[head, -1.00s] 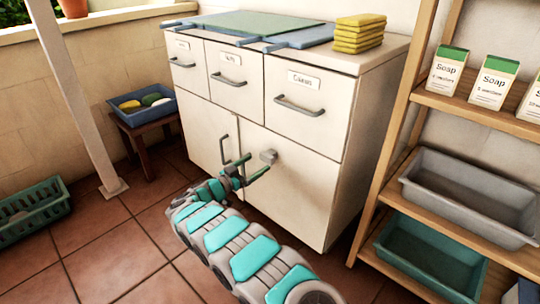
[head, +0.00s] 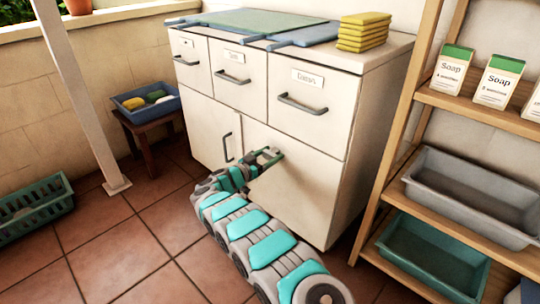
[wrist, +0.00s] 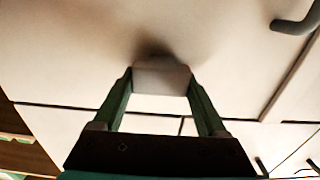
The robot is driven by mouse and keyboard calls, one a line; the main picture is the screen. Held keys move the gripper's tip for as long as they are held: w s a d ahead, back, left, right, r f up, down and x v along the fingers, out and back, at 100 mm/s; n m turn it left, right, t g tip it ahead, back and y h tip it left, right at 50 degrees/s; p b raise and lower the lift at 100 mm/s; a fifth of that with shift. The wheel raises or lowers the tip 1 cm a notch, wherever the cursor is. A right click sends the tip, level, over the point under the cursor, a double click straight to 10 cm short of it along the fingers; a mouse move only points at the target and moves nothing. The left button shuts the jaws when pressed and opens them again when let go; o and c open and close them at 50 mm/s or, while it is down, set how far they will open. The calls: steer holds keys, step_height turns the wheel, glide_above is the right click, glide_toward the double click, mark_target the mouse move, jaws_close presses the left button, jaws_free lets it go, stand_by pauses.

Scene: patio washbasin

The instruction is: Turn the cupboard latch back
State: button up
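The cupboard latch (wrist: 162,78) is a small pale grey block on the cream door of the cupboard (head: 292,187). In the wrist view it sits between the tips of my gripper (wrist: 161,80), with a green finger against each side and no clear gap. In the head view my gripper (head: 268,158) is at the door front, right of the left door's handle (head: 227,148). Its fingers are close together there and largely hide the latch. Which way the latch is turned cannot be told. The door looks closed.
A wooden shelf (head: 452,108) with soap boxes and a grey tub (head: 470,200) stands close on the right. A small stool (head: 150,130) with a blue tray (head: 146,102) is at the left. The tiled floor (head: 120,250) left of my arm is clear.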

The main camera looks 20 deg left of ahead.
steer(key=c, duration=0.8)
steer(key=shift+m, duration=0.5)
steer(key=m, duration=0.2)
steer(key=shift+d+m, duration=0.15)
steer(key=shift+m, duration=0.25)
steer(key=m, duration=0.4)
steer(key=shift+s+d+f+m, duration=0.1)
steer(key=shift+d+m, duration=0.05)
steer(key=shift+m, duration=0.15)
steer(key=m, duration=0.2)
steer(key=m+b, duration=0.1)
steer(key=m, duration=0.1)
steer(key=shift+d+f+m, duration=0.1)
steer(key=shift+f+m, duration=0.1)
steer(key=shift+m, duration=0.1)
steer(key=m, duration=0.4)
steer(key=shift+f+m+b, duration=0.15)
steer(key=shift+m+b, duration=0.25)
